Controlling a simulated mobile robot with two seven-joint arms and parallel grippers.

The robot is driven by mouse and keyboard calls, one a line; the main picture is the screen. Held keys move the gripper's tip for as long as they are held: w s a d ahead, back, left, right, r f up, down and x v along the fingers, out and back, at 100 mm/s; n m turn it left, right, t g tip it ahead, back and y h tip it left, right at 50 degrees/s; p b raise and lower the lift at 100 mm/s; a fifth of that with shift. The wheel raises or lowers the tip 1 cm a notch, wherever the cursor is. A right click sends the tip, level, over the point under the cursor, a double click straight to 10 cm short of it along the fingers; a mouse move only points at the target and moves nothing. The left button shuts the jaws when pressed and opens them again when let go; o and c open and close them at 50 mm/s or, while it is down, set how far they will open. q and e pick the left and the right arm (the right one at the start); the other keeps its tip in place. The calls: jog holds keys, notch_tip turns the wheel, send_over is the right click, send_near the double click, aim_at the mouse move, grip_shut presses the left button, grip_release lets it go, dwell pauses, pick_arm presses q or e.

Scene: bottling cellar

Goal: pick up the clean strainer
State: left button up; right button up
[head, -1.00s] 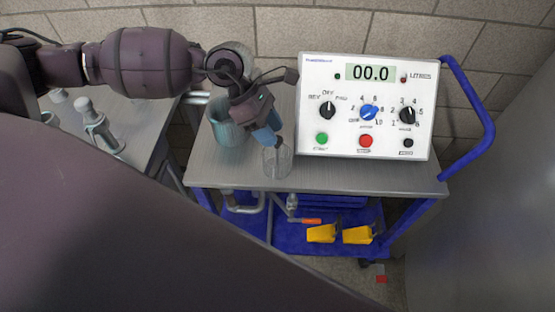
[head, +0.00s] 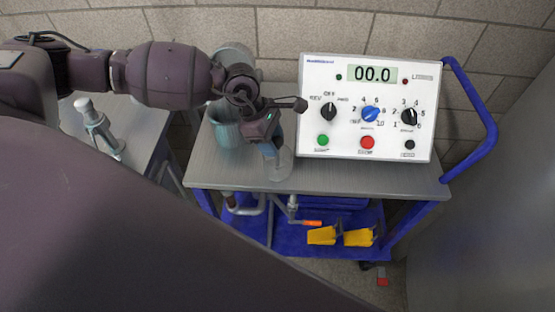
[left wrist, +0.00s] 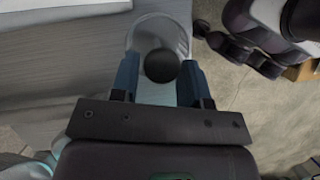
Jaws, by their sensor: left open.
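A clear, see-through cup-shaped piece (head: 282,166), which I take to be the clean strainer, stands near the front edge of the grey cart top. My left gripper (head: 272,152) is pointed down at it, and its blue fingers overlap it in the head view. In the left wrist view the clear round piece (left wrist: 160,28) lies ahead of the fingers, with a dark round disc (left wrist: 161,65) between them. The left gripper (left wrist: 159,80) is open, with a finger on each side of the disc; I cannot tell whether they touch. My right gripper is not in view.
A white control box (head: 366,108) reading 00.0 stands just right of the gripper. A teal bucket (head: 228,136) is close on the left. The cart (head: 365,178) has a blue handle and lower shelf with yellow pieces (head: 321,235). A second table (head: 137,125) is at left.

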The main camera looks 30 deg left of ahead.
pick_arm(q)
jog(key=shift+x, duration=1.5)
jog(key=c, duration=0.6)
jog(key=shift+c, duration=0.2)
jog(key=shift+r, duration=0.1)
notch_tip(320, 180, up, 20)
jog(key=shift+p, duration=0.3)
